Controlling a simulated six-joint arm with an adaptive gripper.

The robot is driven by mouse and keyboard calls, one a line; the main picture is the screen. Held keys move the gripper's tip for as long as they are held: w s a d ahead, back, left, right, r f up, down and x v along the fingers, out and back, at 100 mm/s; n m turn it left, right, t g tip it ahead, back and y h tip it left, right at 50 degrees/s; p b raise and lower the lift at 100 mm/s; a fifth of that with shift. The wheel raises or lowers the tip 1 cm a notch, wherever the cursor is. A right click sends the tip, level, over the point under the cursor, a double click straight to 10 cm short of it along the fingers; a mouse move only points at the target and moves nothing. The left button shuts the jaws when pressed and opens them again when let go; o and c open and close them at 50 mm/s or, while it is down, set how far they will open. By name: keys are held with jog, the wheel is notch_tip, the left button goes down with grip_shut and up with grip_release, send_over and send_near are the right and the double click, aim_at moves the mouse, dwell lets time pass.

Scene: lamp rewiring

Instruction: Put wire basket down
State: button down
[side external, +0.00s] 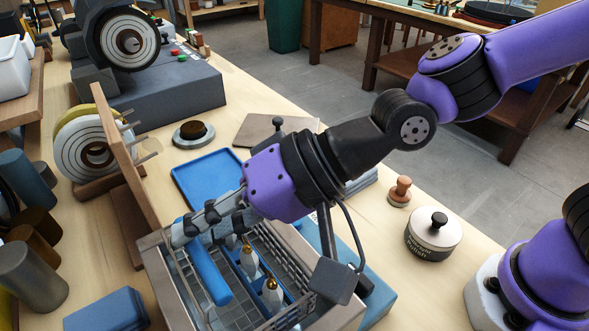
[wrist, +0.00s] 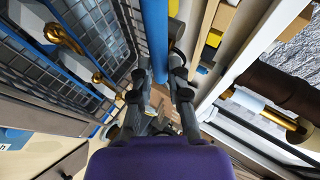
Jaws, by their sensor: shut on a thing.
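The wire basket (side external: 293,258) is grey mesh with a blue handle bar (side external: 208,274). My gripper (side external: 190,230) is shut on the upper end of that bar. In the wrist view the blue bar (wrist: 154,38) runs between the fingertips (wrist: 166,82), with the basket mesh (wrist: 92,22) to its left. White parts with gold tips (side external: 249,262) stand inside the basket. The basket is within a grey-brown open box (side external: 152,262) in the foreground. I cannot tell whether its underside touches the box floor.
A wooden upright board (side external: 118,165) with pegs and spools stands close left of my gripper. A blue tray (side external: 206,178) lies behind it. A round polish tin (side external: 433,233) and a small wooden knob (side external: 400,191) stand to the right.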

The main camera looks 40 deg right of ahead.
aim_at(254, 252)
notch_tip(254, 252, down, 7)
jog(key=shift+f, duration=0.2)
dwell(0.3)
jog(key=c, duration=0.9)
grip_release()
jog(key=shift+o, duration=0.2)
jog(key=shift+v, duration=3.8)
jog(key=shift+w, duration=0.1)
